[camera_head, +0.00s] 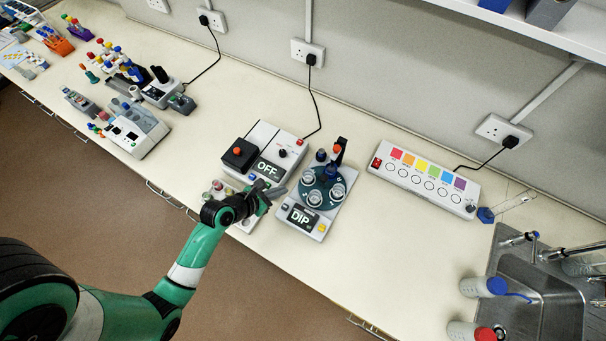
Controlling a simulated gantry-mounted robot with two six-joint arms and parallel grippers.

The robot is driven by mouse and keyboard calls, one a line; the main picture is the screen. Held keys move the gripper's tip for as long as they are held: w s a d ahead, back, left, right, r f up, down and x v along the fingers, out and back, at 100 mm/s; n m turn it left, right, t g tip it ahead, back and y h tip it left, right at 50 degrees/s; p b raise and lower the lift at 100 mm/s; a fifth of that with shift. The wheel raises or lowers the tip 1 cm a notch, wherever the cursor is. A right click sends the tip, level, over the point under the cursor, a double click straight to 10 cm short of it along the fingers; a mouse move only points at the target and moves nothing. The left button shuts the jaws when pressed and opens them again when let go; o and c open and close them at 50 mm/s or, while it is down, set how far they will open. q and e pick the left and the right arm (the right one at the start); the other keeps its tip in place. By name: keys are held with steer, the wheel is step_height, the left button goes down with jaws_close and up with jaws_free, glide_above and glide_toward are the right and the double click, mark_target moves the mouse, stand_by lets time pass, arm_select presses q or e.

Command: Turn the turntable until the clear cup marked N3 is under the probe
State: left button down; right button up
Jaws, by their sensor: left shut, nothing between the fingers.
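The turntable (324,186) is a dark teal disc on a pale base with a "DIP" label. Several clear cups stand on it, among them a left cup (308,177), a front cup (314,198) and a right cup (338,191). Their markings are too small to read, so I cannot tell which is N3. A dark post with a blue part, seemingly the probe (331,170), rises at the back of the disc. I cannot tell which cup is under it. My left gripper (279,190) is shut and empty, just left of the turntable unit.
A pale device (288,136) marked "OFF" stands behind my left gripper. Small coloured items sit partly hidden beside my wrist. A strip with coloured squares (424,180) lies to the right. Bare bench (400,250) is in front of it, with a sink (535,290) at far right.

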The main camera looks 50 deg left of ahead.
mark_target(301, 182)
arm_select(q)
steer(key=s+f+n+g, duration=0.1)
steer(key=s+f, duration=0.3)
steer(key=b+x, duration=0.1)
steer(key=x, duration=0.2)
steer(key=a+b+x, duration=0.1)
steer(key=x, duration=0.2)
steer(key=b+x, duration=0.1)
steer(key=x, duration=0.2)
steer(key=shift+w+a+f+b, duration=0.1)
steer(key=shift+w+a+b, duration=0.1)
steer(key=shift+w+b, duration=0.2)
steer(key=w, duration=0.4)
steer(key=shift+a, duration=0.4)
arm_select(e)
step_height(301, 182, down, 5)
steer(key=shift+r, duration=0.1)
steer(key=shift+r+h, duration=0.1)
steer(key=shift+h, duration=0.2)
